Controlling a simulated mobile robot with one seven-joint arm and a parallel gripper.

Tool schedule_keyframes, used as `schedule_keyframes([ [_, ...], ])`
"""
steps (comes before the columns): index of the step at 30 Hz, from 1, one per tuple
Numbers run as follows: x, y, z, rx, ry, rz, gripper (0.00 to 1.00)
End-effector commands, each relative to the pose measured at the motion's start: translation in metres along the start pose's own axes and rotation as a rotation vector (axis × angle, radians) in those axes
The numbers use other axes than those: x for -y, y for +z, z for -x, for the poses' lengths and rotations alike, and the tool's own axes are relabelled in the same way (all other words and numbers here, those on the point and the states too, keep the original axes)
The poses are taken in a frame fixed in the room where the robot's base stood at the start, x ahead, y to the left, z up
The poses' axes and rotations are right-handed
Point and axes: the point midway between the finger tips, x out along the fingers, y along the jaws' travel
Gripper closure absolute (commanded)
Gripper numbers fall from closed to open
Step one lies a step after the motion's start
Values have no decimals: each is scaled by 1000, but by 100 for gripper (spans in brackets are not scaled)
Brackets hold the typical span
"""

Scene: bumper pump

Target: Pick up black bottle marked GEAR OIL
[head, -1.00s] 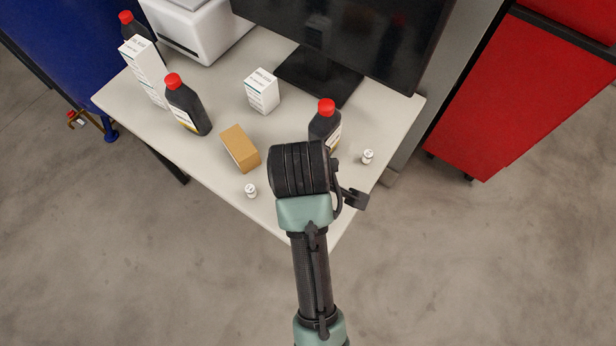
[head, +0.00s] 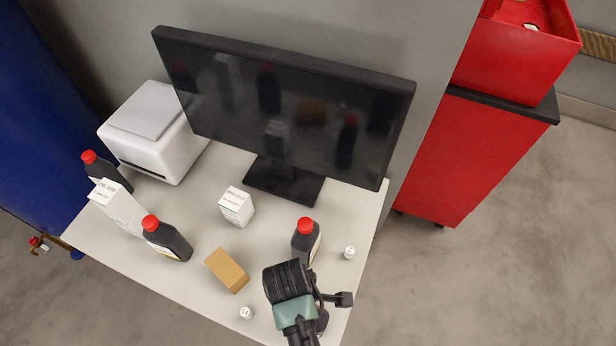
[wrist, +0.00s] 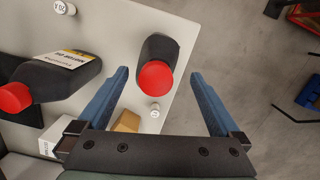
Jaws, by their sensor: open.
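My gripper (wrist: 160,75) is open, with blue fingers spread in the wrist view. A black bottle with a red cap (wrist: 157,76) shows between the fingers, near the table edge; its label is not visible. In the head view my arm hides most of that spot. Another black red-capped bottle (wrist: 58,75) lies left of the fingers in the wrist view, its white and yellow label too small to read surely; it seems to be the one behind my wrist in the head view (head: 304,240). Two more such bottles stand at the left, one nearer (head: 168,242), one farther (head: 103,172).
The pale table (head: 190,290) also holds a brown box (head: 226,270), a small white box (head: 236,206), a tall white box (head: 117,207), small white bottles (head: 349,252) (head: 246,313), a monitor (head: 285,110) and a white machine (head: 155,130). A red cabinet (head: 470,155) stands right.

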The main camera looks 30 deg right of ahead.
Motion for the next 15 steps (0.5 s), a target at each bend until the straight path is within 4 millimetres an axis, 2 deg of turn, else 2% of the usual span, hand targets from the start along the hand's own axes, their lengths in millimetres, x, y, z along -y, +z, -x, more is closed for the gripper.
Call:
schedule_keyframes([
  [5, -1, 1, -10, 1, -1, -1, 0],
  [15, -4, 1, -49, 0, 0, 0, 0],
])
